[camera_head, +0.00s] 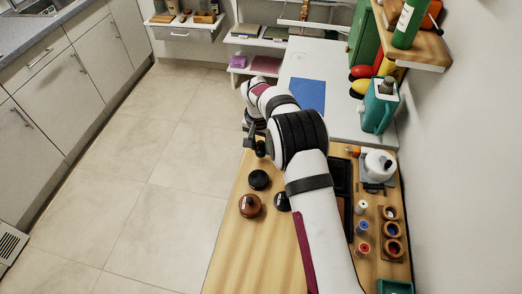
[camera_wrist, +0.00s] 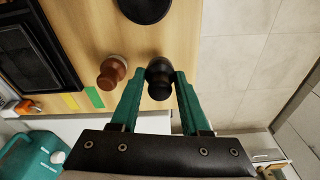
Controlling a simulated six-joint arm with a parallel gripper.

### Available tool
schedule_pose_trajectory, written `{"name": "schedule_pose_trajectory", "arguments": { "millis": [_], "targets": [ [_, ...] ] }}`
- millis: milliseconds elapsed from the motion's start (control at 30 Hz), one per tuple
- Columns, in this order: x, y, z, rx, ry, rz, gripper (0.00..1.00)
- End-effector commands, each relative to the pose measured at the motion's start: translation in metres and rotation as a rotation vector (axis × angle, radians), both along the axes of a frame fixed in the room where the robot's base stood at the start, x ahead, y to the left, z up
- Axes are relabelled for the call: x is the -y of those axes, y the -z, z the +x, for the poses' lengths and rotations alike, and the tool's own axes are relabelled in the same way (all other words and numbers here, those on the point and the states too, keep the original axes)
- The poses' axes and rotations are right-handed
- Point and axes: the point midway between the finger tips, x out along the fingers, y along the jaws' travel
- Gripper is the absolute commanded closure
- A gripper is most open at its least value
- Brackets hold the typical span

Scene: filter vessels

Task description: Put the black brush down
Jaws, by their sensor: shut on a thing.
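The black brush (camera_wrist: 160,78) is between the two green fingers of my gripper (camera_wrist: 157,82) in the wrist view, and the fingers are shut on it. In the head view my gripper (camera_head: 255,141) is at the left edge of the wooden table (camera_head: 237,252), near its far end. The brush shows there only as a small dark shape, partly hidden by the gripper and arm. I cannot tell whether the brush touches the tabletop.
A brown, round-knobbed piece (camera_wrist: 112,70) stands close beside the brush. A black round piece (camera_head: 259,179) and a brown pot (camera_head: 250,205) stand nearer the head camera. A black tray (camera_wrist: 35,45) lies to the side. Beyond the table edge is floor (camera_wrist: 265,60).

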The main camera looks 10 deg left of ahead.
Motion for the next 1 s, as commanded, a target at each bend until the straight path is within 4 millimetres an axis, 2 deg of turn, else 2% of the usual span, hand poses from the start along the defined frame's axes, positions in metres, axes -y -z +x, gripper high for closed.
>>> {"name": "schedule_pose_trajectory", "arguments": {
  "millis": [33, 133, 433, 467, 600, 867, 1000],
  "targets": [
    [0.001, 0.011, -0.001, -0.004, 0.0, -0.001, 0.99],
    [0.001, 0.025, -0.001, -0.002, 0.002, 0.001, 0.99],
    [0.001, 0.028, 0.0, -0.001, 0.001, 0.0, 0.99],
    [0.001, 0.028, 0.0, -0.001, 0.001, 0.0, 0.51],
    [0.001, 0.028, 0.0, -0.001, 0.001, 0.0, 0.26],
    [0.001, 0.028, 0.0, 0.0, 0.001, 0.0, 0.24],
    [0.0, 0.01, -0.001, 0.002, 0.002, 0.002, 0.24]
  ]
}}
